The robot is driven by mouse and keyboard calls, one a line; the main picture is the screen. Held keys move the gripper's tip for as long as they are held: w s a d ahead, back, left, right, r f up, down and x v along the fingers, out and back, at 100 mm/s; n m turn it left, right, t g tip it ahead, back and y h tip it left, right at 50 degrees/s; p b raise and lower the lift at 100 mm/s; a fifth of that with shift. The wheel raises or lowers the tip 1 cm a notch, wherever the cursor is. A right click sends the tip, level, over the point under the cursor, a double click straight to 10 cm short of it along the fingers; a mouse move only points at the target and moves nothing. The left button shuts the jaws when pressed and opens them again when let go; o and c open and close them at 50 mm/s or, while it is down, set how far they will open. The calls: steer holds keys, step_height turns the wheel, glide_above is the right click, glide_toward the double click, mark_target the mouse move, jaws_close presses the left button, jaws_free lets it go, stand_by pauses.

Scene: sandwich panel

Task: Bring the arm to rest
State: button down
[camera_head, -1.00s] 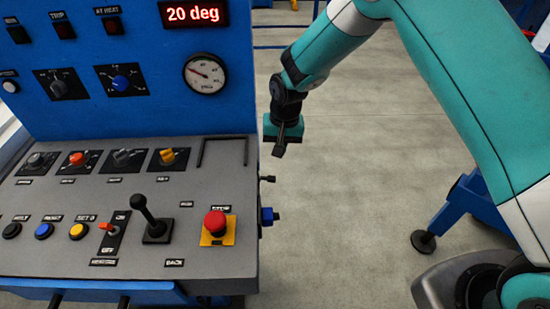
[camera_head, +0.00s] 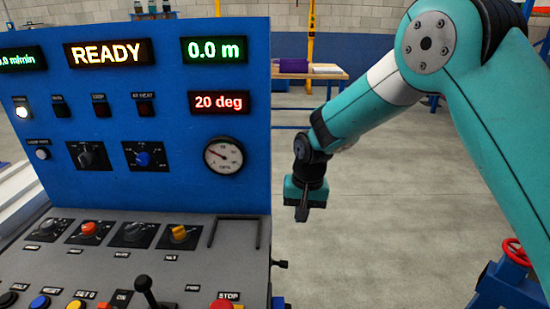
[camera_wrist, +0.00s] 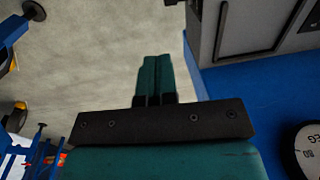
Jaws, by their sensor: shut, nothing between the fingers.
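My arm (camera_head: 375,95) reaches from the upper right toward the panel. My gripper (camera_head: 302,214) hangs pointing down over the open floor, just right of the blue control panel (camera_head: 120,190), and is apart from it. In the wrist view my gripper (camera_wrist: 154,62) shows its two teal fingers together with nothing between them. The panel's edge (camera_wrist: 193,75) lies to the right of the fingers there.
The panel displays read READY (camera_head: 105,54), 0.0 m (camera_head: 214,50) and 20 deg (camera_head: 218,102). A round gauge (camera_head: 223,155) sits below them. A lever (camera_head: 145,290) stands on the grey desk. A blue stand with a red wheel (camera_head: 515,252) is at lower right. The floor (camera_head: 390,220) between is clear.

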steer(key=s+d+r+n+y, duration=0.1)
steer(key=s+r+n+y, duration=0.15)
steer(key=s+r, duration=0.95)
steer(key=s+d+r+n, duration=0.1)
steer(key=s+r+n, duration=0.1)
steer(key=s, duration=0.6)
steer(key=s+d+r+n+p, duration=0.1)
steer(key=s+r+n, duration=0.2)
steer(key=s, duration=0.6)
step_height(320, 180, up, 2)
steer(key=shift+d+r+n+y, duration=0.1)
steer(key=shift+d+n+y, duration=0.25)
steer(key=shift+d, duration=0.05)
